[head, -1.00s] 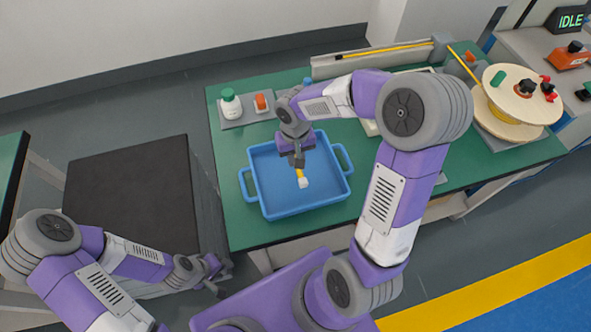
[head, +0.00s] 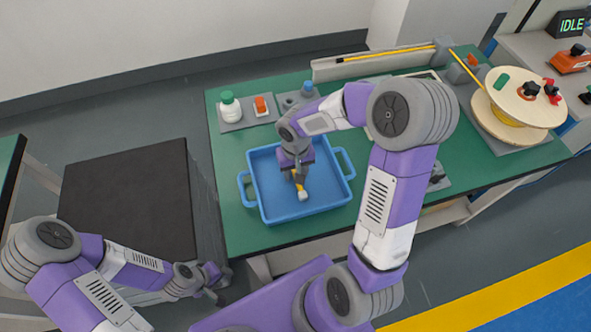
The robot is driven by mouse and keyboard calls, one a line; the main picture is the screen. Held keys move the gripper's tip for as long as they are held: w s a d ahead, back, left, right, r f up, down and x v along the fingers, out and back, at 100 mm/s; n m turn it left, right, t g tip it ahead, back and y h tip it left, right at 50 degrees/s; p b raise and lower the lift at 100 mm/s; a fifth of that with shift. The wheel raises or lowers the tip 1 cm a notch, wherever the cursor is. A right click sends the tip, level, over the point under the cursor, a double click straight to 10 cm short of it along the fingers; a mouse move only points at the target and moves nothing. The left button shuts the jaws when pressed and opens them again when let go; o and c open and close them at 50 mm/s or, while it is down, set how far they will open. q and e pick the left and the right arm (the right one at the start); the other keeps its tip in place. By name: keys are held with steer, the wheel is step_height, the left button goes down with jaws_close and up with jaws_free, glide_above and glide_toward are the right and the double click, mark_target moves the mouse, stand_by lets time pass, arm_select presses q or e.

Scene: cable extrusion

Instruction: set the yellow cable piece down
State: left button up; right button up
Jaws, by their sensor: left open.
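The yellow cable piece (head: 302,187) has a white end (head: 303,196) and is in the blue tray (head: 262,206), low over or on its floor; I cannot tell whether it touches. My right gripper (head: 299,178) points down into the tray, with its fingers at the upper end of the piece and seemingly closed on it. The fingers hide that end. My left gripper (head: 216,284) is open and empty, low at the left, off the front of the green table (head: 232,233).
A white bottle with a green cap (head: 230,106) and an orange-topped item (head: 261,104) stand behind the tray. A cable spool (head: 517,98) is at the right, with yellow cable running to a long channel (head: 380,60). A dark-topped stand (head: 130,195) is at the left.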

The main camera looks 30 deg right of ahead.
steer(key=shift+r, duration=0.25)
step_height(320, 180, up, 12)
steer(key=p, duration=0.4)
stand_by(0.5)
